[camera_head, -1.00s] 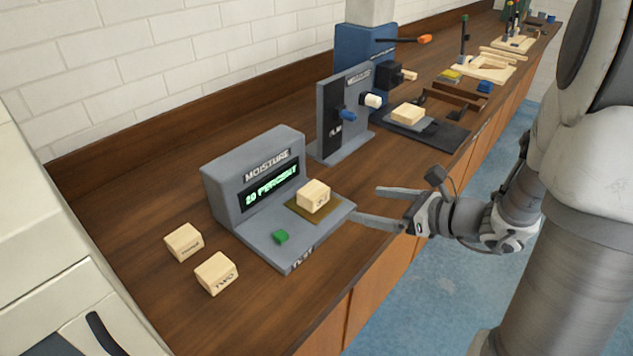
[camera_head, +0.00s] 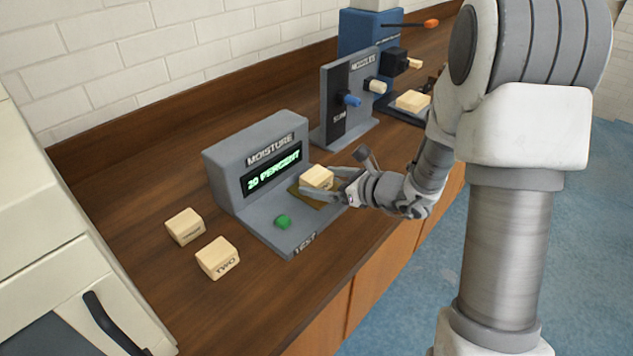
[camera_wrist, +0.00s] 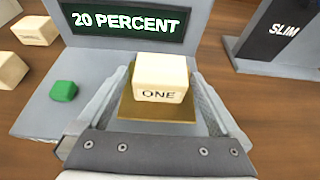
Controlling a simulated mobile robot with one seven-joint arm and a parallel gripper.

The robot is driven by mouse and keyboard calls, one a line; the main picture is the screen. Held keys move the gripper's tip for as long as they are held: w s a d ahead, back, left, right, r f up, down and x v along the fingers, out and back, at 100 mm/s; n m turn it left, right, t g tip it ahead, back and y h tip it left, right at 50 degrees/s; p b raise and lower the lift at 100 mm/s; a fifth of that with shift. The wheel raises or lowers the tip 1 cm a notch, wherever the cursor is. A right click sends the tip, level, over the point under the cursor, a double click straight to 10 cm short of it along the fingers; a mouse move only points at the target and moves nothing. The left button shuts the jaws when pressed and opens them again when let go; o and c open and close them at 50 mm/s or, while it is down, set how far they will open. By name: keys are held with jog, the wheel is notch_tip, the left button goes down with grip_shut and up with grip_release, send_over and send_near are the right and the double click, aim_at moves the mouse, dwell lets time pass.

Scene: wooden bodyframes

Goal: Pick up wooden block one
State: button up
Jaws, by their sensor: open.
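Wooden block one (camera_head: 317,177) is a pale cube resting on the brass plate of the moisture tester. In the wrist view the block (camera_wrist: 161,78) shows the word ONE on its near face. My gripper (camera_head: 328,184) is open, with its fingers reaching along the two sides of the block. In the wrist view the fingers (camera_wrist: 160,100) lie left and right of the block, with a gap on each side. The brass plate (camera_wrist: 130,110) shows around the block.
The moisture tester (camera_head: 225,165) reads 20 PERCENT and has a green button (camera_head: 283,222). Block two (camera_head: 218,258) and another block (camera_head: 185,226) lie to its left. A grey SLIM panel (camera_head: 350,100) stands to the right. Bare counter (camera_head: 140,190) lies at left.

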jog(key=shift+x, duration=1.15)
jog(key=c, duration=1.4)
jog(key=shift+c, duration=0.2)
jog(key=shift+r, duration=0.15)
